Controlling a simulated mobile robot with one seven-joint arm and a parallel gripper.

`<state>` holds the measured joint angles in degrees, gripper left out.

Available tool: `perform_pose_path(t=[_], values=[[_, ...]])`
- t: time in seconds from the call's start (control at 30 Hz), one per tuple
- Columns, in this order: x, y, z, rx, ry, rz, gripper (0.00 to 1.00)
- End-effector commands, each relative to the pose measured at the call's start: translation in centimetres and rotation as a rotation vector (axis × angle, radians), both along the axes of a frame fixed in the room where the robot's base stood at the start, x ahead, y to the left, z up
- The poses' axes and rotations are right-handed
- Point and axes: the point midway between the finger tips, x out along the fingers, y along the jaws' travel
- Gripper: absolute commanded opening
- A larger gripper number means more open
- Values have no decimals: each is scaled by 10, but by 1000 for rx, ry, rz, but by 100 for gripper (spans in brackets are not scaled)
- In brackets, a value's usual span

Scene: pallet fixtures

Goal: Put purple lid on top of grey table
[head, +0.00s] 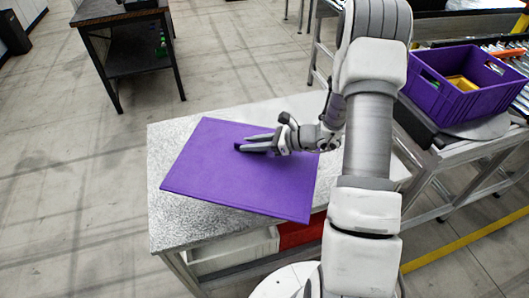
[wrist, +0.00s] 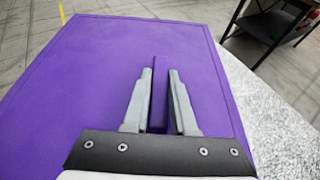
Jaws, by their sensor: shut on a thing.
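The purple lid (head: 225,175) is a flat rectangular sheet lying on or just above the speckled grey table (head: 200,223); I cannot tell whether it touches. Its lower right corner reaches past the table's front edge. My gripper (head: 243,147) is over the lid's upper middle part, shut on the lid's raised handle. In the wrist view my gripper (wrist: 160,85) has its two fingers on either side of the narrow purple handle (wrist: 160,95), with the lid (wrist: 90,90) spread out around it. The grey table (wrist: 270,115) shows to the right there.
A purple crate (head: 462,97) with a yellow item inside stands at right by a roller conveyor (head: 510,50). White and red bins (head: 235,252) sit under the grey table.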

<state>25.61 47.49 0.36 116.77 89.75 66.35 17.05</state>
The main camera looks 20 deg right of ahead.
Motion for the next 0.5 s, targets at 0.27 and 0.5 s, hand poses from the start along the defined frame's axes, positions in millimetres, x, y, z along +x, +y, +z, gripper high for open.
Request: perform_pose_path(t=[0.27, 0.5], values=[[69, 6, -22, -5, -9, 182, 0], [105, 14, -27, -3, -5, 349, 0]])
